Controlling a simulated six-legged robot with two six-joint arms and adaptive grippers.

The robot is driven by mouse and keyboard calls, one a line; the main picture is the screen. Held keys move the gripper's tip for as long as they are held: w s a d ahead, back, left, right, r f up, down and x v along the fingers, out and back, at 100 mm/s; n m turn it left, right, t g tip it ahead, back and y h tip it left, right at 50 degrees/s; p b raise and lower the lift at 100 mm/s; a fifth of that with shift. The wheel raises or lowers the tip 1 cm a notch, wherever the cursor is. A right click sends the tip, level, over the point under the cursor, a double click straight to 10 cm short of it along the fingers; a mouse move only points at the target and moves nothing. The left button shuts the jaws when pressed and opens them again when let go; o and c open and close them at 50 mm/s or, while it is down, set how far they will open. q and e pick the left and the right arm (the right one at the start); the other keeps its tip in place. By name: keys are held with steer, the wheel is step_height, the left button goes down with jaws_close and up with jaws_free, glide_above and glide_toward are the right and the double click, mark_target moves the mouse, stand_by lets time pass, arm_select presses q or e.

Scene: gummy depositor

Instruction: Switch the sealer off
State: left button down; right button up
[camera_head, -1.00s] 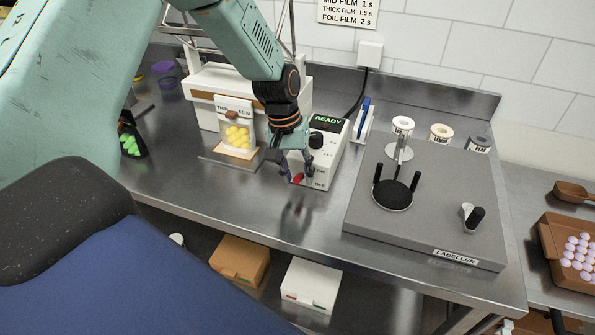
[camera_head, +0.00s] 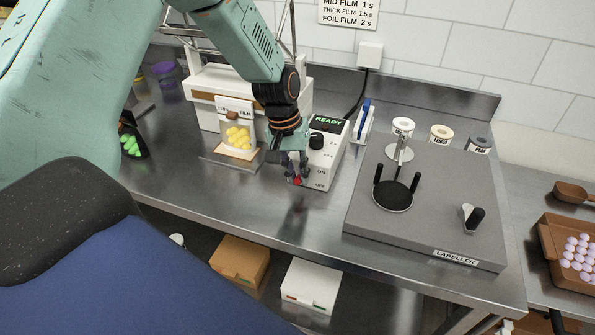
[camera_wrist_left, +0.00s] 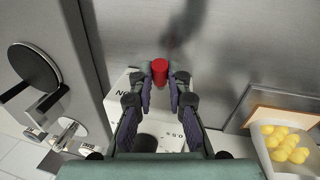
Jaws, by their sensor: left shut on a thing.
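The sealer's white control box (camera_head: 322,160) stands on the steel bench with a lit green READY display (camera_head: 327,122), a black dial (camera_head: 316,141) and ON and OFF marks on its front part. A red-tipped switch (camera_head: 297,181) sits at its front left, beside these marks. My left gripper (camera_head: 296,170) reaches down over it from above. In the left wrist view the red switch tip (camera_wrist_left: 160,72) lies between the fingertips, and the gripper is shut on it. The fingers hide the switch's base, so its exact setting is unclear. My right gripper is out of view.
The white sealer body (camera_head: 205,82) and a pouch of yellow gummies (camera_head: 238,138) stand left of the box. The grey labeller (camera_head: 430,205) is to the right, with bare bench between. A blue-handled tool (camera_head: 364,112) stands behind.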

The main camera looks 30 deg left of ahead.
mark_target(295, 200)
arm_select(q)
steer(key=shift+s+t+p, duration=0.25)
steer(key=shift+t+p, duration=0.45)
steer(key=shift+p, duration=0.7)
steer(key=shift+s+d+f+t+y+p, duration=0.1)
steer(key=shift+s+f+t+y+p, duration=0.15)
steer(key=shift+t+p, duration=0.55)
steer(key=shift+f+t+y+p, duration=0.15)
steer(key=shift+f+t+p, duration=0.15)
steer(key=shift+p, duration=0.9)
steer(key=shift+s+f+t+p, duration=0.1)
steer(key=shift+f+t+p, duration=0.15)
steer(key=shift+t+p, duration=0.3)
steer(key=shift+f+m+t, duration=0.3)
steer(key=shift+f+t, duration=0.05)
steer(key=shift+t, duration=0.2)
steer(key=shift+s+f+t+y+b, duration=0.15)
steer(key=shift+f+t+y+b, duration=0.3)
steer(key=shift+t+b, duration=0.45)
steer(key=shift+d+f+t+b, duration=0.1)
steer(key=shift+f+t+b, duration=0.25)
steer(key=shift+t+b, duration=0.7)
steer(key=c, duration=1.3)
jaws_free()
